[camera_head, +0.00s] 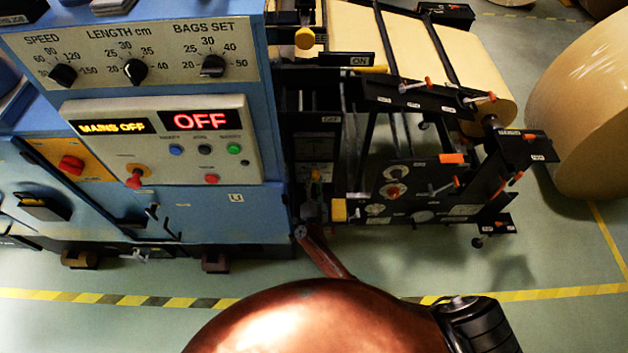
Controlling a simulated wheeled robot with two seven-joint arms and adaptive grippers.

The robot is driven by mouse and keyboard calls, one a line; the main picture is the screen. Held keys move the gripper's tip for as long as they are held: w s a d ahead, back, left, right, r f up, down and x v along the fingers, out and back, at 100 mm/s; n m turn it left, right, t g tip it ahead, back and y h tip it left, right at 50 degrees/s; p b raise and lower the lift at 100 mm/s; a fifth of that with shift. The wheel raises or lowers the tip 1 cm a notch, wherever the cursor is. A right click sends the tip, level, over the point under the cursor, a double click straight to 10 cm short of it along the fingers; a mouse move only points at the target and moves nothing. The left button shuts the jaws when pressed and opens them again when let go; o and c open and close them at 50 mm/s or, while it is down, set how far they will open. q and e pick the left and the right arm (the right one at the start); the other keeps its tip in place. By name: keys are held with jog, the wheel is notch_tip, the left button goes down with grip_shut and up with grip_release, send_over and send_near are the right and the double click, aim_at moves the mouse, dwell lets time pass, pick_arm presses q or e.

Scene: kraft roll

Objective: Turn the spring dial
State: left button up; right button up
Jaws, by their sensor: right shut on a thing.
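My right gripper (312,206) shows small at the machine's right lower corner, at the end of my copper-coloured arm. It is shut on a small part there, which I take for the spring dial; the fingers and the dark surroundings hide most of it. No readable label marks the dial. My left gripper is not in view.
The blue machine's control panel (165,188) reads MAINS OFF and OFF, with three black knobs above. The black unwind frame (415,192) with levers and a kraft roll (480,70) stands right of the gripper. A large roll (585,110) stands farther right. Floor is clear in front.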

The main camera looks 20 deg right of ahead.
dwell(0.5)
jog(key=o, duration=1.2)
